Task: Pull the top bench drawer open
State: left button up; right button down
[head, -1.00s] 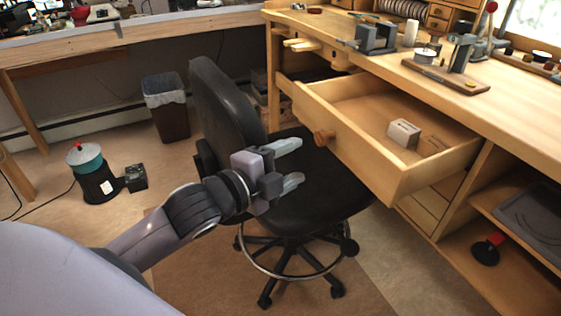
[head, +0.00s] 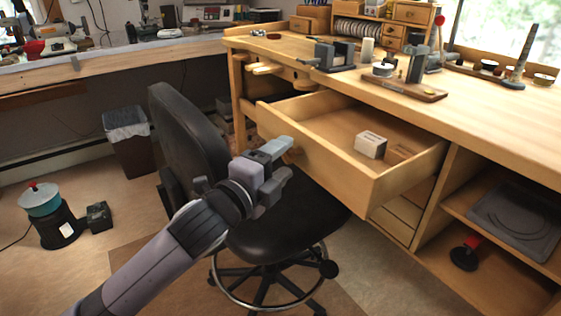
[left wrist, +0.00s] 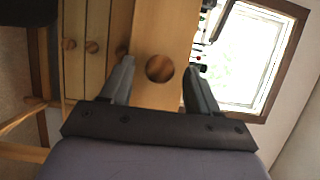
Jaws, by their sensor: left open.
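The top bench drawer (head: 333,163) stands pulled well out of the wooden bench, with two small boxes (head: 370,145) inside. Its round wooden knob (left wrist: 160,68) shows clearly in the left wrist view; in the head view it is mostly hidden behind my gripper. My left gripper (head: 281,160) is open in front of the drawer front. In the left wrist view its two fingers stand on either side of the knob, with gaps on both sides. I cannot tell whether the fingertips reach past the knob. My right gripper is not in view.
A black wheeled chair (head: 290,215) stands under and beside the drawer, close below my left arm. Tools on a wooden board (head: 405,85) stand on the bench top. A bin (head: 128,142) and a teal-topped canister (head: 45,215) stand on the floor at left.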

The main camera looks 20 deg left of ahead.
pick_arm(q)
jog(key=shift+w, duration=0.2)
jog(key=shift+c, duration=0.2)
grip_shut()
jog(key=s+a, duration=0.1)
jog(key=s+a+p, duration=0.1)
jog(key=s, duration=0.1)
jog(key=shift+s+a, duration=0.25)
jog(key=shift+a, duration=0.1)
jog(key=shift+o, duration=0.2)
grip_release()
jog(key=v, duration=0.7)
